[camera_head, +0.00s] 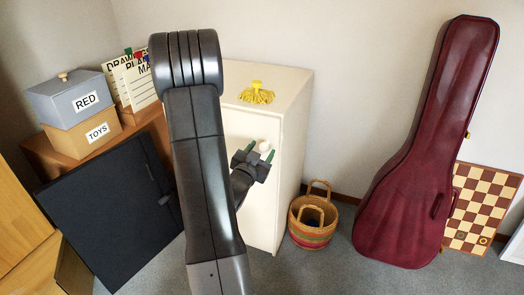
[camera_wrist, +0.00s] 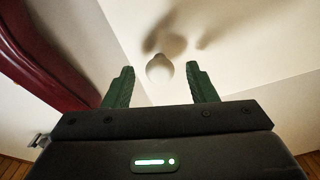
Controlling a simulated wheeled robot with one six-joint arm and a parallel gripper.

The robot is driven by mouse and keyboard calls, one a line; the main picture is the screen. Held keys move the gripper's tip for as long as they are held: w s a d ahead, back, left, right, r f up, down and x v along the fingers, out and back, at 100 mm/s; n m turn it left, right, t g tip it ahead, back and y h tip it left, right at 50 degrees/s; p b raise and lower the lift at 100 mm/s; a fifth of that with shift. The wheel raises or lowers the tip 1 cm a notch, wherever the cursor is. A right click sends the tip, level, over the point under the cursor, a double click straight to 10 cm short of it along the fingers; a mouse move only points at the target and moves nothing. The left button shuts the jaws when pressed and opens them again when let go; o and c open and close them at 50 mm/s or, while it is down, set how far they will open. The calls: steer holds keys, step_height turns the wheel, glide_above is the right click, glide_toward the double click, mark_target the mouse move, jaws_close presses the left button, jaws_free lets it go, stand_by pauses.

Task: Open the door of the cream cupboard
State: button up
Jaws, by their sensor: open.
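The cream cupboard (camera_head: 292,140) stands against the wall behind my arm. Its front door (camera_head: 258,218) looks shut, and my arm hides its left part. A round white knob (camera_head: 265,146) sticks out from the door. My gripper (camera_head: 260,151) is open at the knob. In the wrist view the knob (camera_wrist: 160,68) shows between the two green fingertips, apart from both of them. I cannot tell how deep it sits between the fingers.
A yellow mop-like thing (camera_head: 257,93) lies on the cupboard. A woven basket (camera_head: 312,222) stands on the floor right of it, then a dark red instrument case (camera_head: 415,205) and a checkered board (camera_head: 470,205). A black panel (camera_head: 112,215) and a shelf with boxes (camera_head: 82,97) are at left.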

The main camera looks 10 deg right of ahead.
steer(key=shift+w+d, duration=0.3)
steer(key=shift+w, duration=0.15)
jaws_close()
steer(key=shift+s, duration=0.1)
